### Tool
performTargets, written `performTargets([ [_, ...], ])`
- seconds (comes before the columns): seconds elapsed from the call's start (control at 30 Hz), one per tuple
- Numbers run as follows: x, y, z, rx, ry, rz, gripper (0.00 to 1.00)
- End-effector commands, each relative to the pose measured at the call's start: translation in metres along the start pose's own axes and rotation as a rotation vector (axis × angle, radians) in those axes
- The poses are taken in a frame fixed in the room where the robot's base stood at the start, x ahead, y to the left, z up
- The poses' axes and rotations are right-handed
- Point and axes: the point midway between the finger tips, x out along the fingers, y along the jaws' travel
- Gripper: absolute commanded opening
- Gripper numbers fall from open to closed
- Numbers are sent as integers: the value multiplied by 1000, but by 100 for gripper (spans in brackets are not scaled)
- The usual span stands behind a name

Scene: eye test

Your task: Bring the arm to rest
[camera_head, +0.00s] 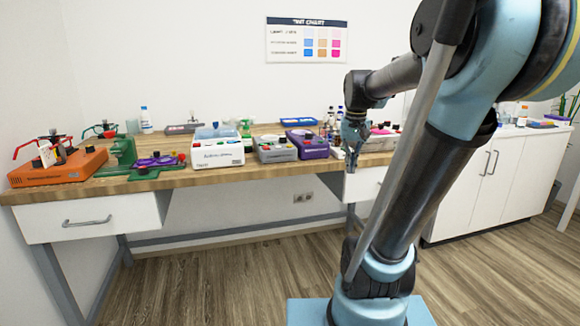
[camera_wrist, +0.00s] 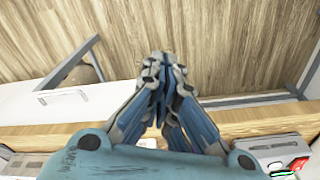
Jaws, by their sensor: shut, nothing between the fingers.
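My gripper (camera_head: 351,158) hangs at the end of my raised arm, in front of the right part of the wooden bench. In the wrist view my gripper (camera_wrist: 163,62) has its blue fingers together with nothing between them. It points down past the bench's front edge toward the wood floor. My arm fills the right side of the head view and hides part of the bench and the wall behind it.
The wooden bench (camera_head: 172,181) carries an orange device (camera_head: 62,168), a green device (camera_head: 122,152), a white box (camera_head: 217,151), a grey box (camera_head: 277,149), a purple box (camera_head: 308,144) and several bottles. A white cabinet (camera_head: 475,175) stands right. The floor (camera_head: 215,280) in front is clear.

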Motion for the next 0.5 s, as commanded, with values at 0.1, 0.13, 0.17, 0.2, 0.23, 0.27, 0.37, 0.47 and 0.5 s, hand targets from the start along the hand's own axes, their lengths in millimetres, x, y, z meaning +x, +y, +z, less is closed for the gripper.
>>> performTargets([
  [0.1,20,2,35,-21,16,-2,0],
  [0.13,26,3,43,-26,20,-2,0],
  [0.17,31,3,51,-32,23,-2,0],
  [0.2,38,4,62,-39,28,-2,0],
  [0.23,44,4,70,-45,32,-3,0],
  [0.27,50,5,77,-50,36,-3,0],
  [0.37,70,7,102,-67,49,-4,0],
  [0.47,92,8,126,-86,61,-4,0],
  [0.5,101,9,136,-93,66,-5,0],
])
